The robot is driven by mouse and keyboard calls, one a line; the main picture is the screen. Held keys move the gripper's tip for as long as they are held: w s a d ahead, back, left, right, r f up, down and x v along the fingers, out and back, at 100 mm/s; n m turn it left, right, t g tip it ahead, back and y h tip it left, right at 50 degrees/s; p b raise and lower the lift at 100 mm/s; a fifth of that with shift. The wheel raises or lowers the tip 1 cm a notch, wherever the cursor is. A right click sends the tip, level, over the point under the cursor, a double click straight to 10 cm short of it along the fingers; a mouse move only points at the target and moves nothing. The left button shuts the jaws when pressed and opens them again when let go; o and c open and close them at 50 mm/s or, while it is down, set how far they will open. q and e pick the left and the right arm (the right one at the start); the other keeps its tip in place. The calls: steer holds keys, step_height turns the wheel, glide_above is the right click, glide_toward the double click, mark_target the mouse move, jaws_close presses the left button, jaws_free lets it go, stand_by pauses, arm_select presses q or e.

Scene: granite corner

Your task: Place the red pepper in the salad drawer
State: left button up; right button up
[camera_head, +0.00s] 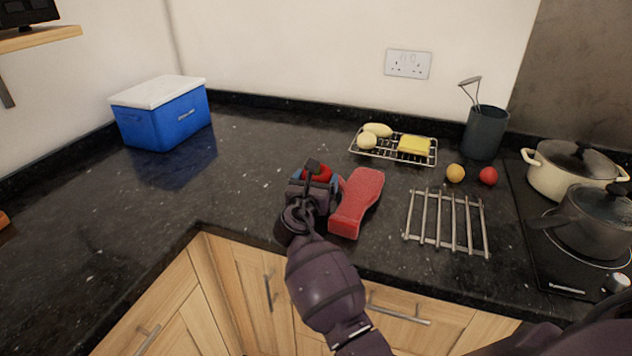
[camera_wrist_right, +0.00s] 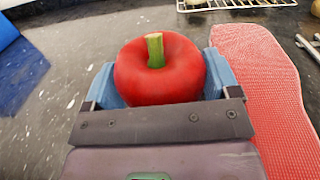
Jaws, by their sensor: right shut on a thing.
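The red pepper (camera_wrist_right: 160,80) with its green stem is between the blue-padded fingers of my right gripper in the right wrist view. My right gripper (camera_head: 317,172) is shut on it over the counter, just left of a red textured mat or oven glove. In the head view only a small red part of the pepper (camera_head: 319,175) shows, mostly hidden by the gripper. I see no open salad drawer; wooden drawer and cupboard fronts (camera_head: 405,310) below the counter are shut. My left gripper is not in view.
The red glove-like item (camera_head: 358,200) lies right of the gripper. A metal trivet (camera_head: 446,222), wire rack (camera_head: 404,159), yellow fruit (camera_head: 455,173), red round item (camera_head: 488,176) and pots (camera_head: 574,172) stand further right. A blue cooler (camera_head: 163,116) stands back left.

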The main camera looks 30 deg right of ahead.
steer(key=shift+f, duration=0.1)
steer(key=o, duration=0.8)
steer(key=shift+f, duration=0.1)
